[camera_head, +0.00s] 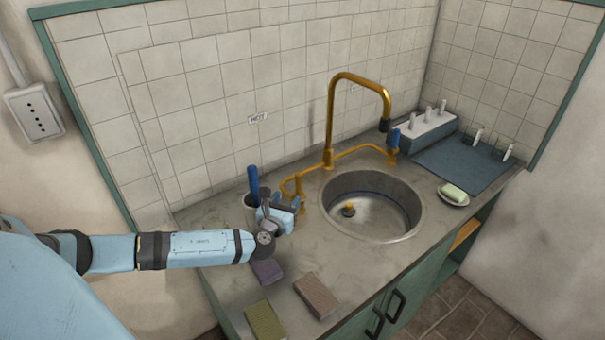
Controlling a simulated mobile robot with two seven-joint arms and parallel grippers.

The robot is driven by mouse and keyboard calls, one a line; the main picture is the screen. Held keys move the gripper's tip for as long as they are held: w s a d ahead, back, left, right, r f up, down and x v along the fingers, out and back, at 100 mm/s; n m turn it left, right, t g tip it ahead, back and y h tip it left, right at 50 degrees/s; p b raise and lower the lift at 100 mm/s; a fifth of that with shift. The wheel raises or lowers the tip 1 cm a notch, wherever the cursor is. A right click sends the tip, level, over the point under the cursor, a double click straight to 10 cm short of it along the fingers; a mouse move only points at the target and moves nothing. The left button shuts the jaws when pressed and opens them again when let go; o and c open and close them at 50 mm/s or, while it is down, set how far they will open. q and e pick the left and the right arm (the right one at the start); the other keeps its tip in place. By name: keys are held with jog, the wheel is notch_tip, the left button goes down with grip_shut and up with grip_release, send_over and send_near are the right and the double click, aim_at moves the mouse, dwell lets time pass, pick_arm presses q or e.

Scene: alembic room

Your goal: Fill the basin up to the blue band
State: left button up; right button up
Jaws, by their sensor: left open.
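The round steel basin (404,229) is set in the counter, with a darker blue-grey band around its inner wall. A small yellow piece (348,209) sits at its bottom; I see no clear water surface. The brass tap (331,120) arches over the basin, and no stream shows at its dark spout. A brass handle (298,185) stands on its left side and a blue handle (394,139) on its right. My left gripper (290,207) is open, close beside the left handle; whether it touches is unclear. My right gripper is not in view.
A cup (249,212) with a blue-handled tool (253,183) stands behind my left gripper. Purple (266,271), brown (316,296) and green (265,320) sponges lie in front. A soap dish (453,198), blue mat (462,165) and grey rack (425,132) are at right.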

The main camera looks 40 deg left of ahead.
aim_at(297, 183)
pick_arm(q)
jog(key=x, duration=1.1)
jog(key=shift+w+p, duration=0.3)
jog(key=shift+p, duration=0.1)
grip_shut()
